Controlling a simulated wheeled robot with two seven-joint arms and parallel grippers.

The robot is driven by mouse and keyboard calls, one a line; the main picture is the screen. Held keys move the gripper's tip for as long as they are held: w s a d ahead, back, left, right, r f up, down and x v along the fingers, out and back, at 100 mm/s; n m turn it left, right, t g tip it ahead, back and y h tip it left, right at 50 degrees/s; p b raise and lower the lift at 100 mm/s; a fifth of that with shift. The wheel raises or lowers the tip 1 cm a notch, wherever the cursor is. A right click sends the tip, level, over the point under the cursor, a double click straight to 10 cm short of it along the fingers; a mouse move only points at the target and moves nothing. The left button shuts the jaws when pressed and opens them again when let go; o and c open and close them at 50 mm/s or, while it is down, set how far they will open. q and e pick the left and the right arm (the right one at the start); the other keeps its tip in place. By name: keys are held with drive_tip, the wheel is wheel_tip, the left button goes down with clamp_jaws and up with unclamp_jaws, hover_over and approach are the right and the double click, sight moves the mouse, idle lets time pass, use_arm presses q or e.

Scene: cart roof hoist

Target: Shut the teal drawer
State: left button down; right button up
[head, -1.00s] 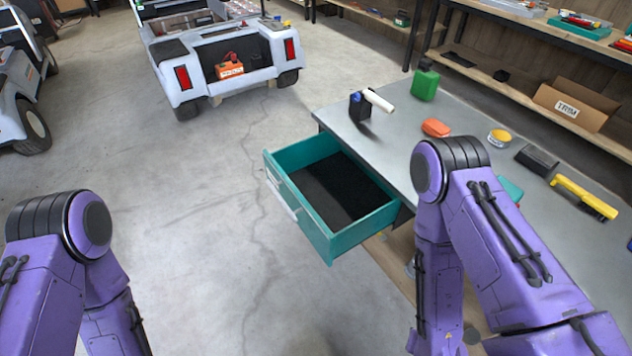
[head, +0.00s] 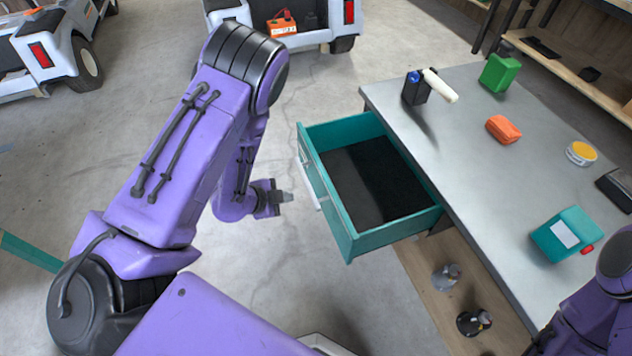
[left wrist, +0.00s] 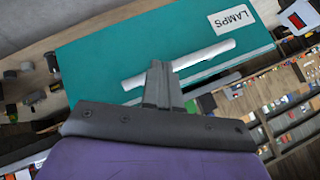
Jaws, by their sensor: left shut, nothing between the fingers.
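The teal drawer (head: 352,241) is pulled out from under the grey workbench (head: 440,140). It has a dark lining, looks empty, and its front faces left with a pale bar handle (head: 308,180). My left gripper (head: 288,197) is shut and empty, a little to the left of the drawer front and pointing towards it. The shut fingers (left wrist: 158,75) overlap the handle in that view; contact cannot be told. My right gripper is out of view.
On the bench stand a dark bottle with a white roll (head: 418,90), a green can (head: 499,72), an orange block (head: 503,129), a yellow-lidded tin (head: 581,153) and a teal container (head: 566,235). Open floor (head: 300,270) lies left of the drawer. Carts stand behind.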

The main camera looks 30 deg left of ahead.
use_arm(q)
drive_tip(key=w+a+r+m+g+h+b, duration=0.25)
drive_tip(key=w+r+m, duration=0.25)
drive_tip(key=m, duration=0.9)
drive_tip(key=shift+t+h, duration=0.35)
drive_tip(key=shift+t, duration=0.1)
drive_tip(key=x, duration=0.4)
drive_tip(key=p+x, duration=0.1)
drive_tip(key=x, duration=0.3)
drive_tip(key=shift+d, duration=0.4)
drive_tip(key=shift+w+d+f, duration=0.15)
drive_tip(key=shift+w+f, duration=0.05)
drive_tip(key=shift+w, duration=0.05)
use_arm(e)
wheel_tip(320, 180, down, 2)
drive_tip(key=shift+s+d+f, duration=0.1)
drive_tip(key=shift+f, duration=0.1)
